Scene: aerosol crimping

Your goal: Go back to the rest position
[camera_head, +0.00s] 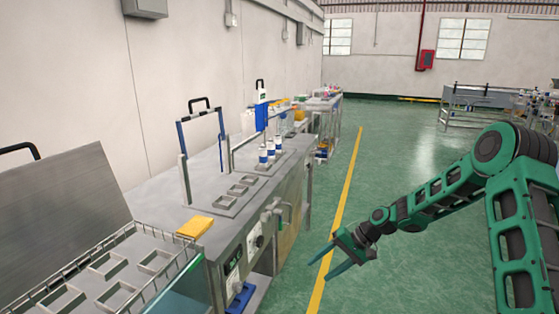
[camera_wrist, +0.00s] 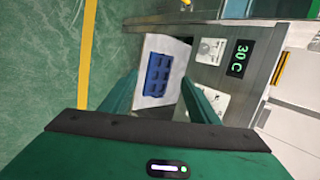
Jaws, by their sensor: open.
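My gripper (camera_head: 326,262) is open and empty at the end of my green arm. In the head view it hangs over the green floor, to the right of the workbench and apart from it. In the wrist view its two green fingers (camera_wrist: 160,98) are spread wide, with nothing between them at close range. Beyond them shows a blue tray with several hollows (camera_wrist: 160,73) on a pale shelf low in the bench. The same blue tray (camera_head: 240,298) shows at the bottom in the head view.
The steel workbench (camera_head: 160,200) along the left wall carries several white-and-blue cans (camera_head: 263,153) and a yellow block (camera_head: 195,227). A green display (camera_wrist: 240,57) is on the bench front.

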